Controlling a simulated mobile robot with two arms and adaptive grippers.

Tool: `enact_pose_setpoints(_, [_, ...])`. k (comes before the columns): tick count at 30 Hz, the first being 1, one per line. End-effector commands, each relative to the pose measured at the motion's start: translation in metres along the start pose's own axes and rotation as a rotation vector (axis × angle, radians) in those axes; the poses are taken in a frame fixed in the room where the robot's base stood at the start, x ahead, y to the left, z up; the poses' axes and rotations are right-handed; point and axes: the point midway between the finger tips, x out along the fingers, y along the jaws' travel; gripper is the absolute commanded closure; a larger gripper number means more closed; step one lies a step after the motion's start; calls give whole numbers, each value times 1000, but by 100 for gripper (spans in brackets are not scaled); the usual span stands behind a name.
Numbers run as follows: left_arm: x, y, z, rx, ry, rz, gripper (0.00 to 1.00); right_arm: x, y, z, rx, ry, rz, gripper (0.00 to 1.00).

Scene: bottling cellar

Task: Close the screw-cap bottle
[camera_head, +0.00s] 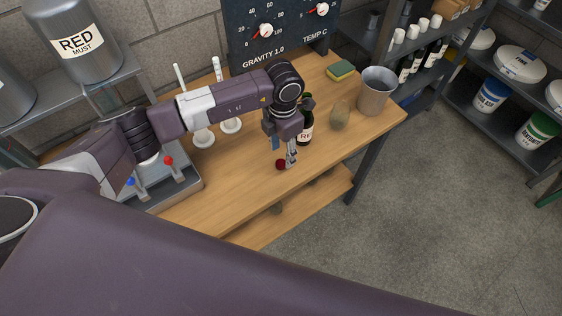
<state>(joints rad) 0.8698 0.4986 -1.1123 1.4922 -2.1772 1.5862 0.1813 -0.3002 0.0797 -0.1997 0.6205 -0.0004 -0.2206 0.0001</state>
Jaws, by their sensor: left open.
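The bottle (306,131) is dark green with a pale label and stands on the wooden table. My left gripper and wrist hide its left side, and its mouth is hard to make out. A small dark red cap (281,164) is on the table near its front edge, just below my left gripper's fingers. My left gripper (284,152) points down, open, with its fingertips close to the cap. Whether they touch it I cannot tell. My right gripper is not in view.
On the wooden table (240,185), a metal bucket (376,92), a brownish rounded object (340,115) and a sponge (341,70) stand right of the bottle. A tray with red and blue levers (168,160) is at the left. A gauge panel (285,35) stands behind.

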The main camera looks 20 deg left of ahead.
Motion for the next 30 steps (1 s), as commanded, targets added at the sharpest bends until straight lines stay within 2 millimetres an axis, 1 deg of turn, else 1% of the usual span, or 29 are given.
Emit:
enact_pose_setpoints(1, [4,-1,-3,-2,7,-3,56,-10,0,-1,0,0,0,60])
enact_pose_setpoints(4, [19,-1,-6,-1,7,-3,56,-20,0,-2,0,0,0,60])
enact_pose_setpoints(6, [30,0,-5,-2,5,-3,56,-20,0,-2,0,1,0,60])
enact_pose_setpoints(9, [39,0,-4,0,2,-2,56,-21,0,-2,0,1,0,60])
enact_pose_setpoints(12, [43,0,-4,0,2,0,56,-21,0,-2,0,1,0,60])
enact_pose_setpoints(20, [43,1,-4,0,2,0,56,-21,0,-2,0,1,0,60])
enact_pose_setpoints(23, [43,1,-4,0,2,0,65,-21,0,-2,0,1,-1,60])
enact_pose_setpoints(28, [42,1,-4,-1,2,0,84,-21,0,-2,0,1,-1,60])
enact_pose_setpoints(30, [42,1,-4,-1,2,0,85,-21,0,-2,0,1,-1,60])
